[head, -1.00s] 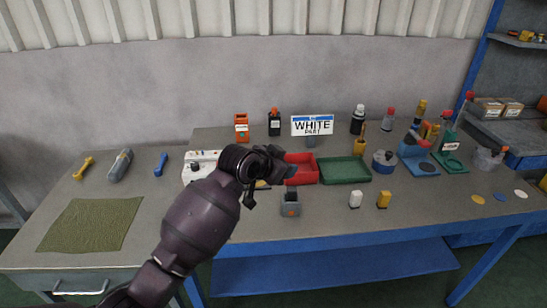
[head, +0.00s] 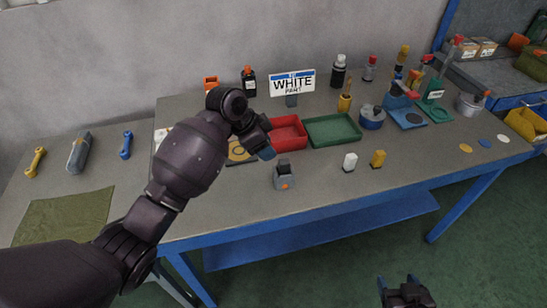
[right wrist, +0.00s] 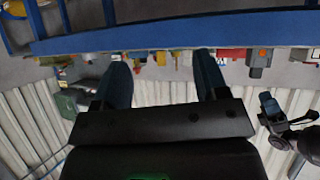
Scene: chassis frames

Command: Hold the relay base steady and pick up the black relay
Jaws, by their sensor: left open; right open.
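The grey relay base (head: 284,181) has an orange mark on its front and stands near the table's front edge. The black relay (head: 283,165) sits in its top. My left gripper (head: 264,150) is open and empty, above the table, behind and slightly left of the base in the picture. My right gripper (head: 405,292) is low at the bottom of the head view, in front of the table and well away from the base. In the right wrist view the open right gripper (right wrist: 163,68) has nothing between its fingers, and the scene appears upside down.
A white block (head: 350,162) and a yellow block (head: 378,159) stand right of the base. A red tray (head: 303,143) and a green tray (head: 350,139) lie behind.

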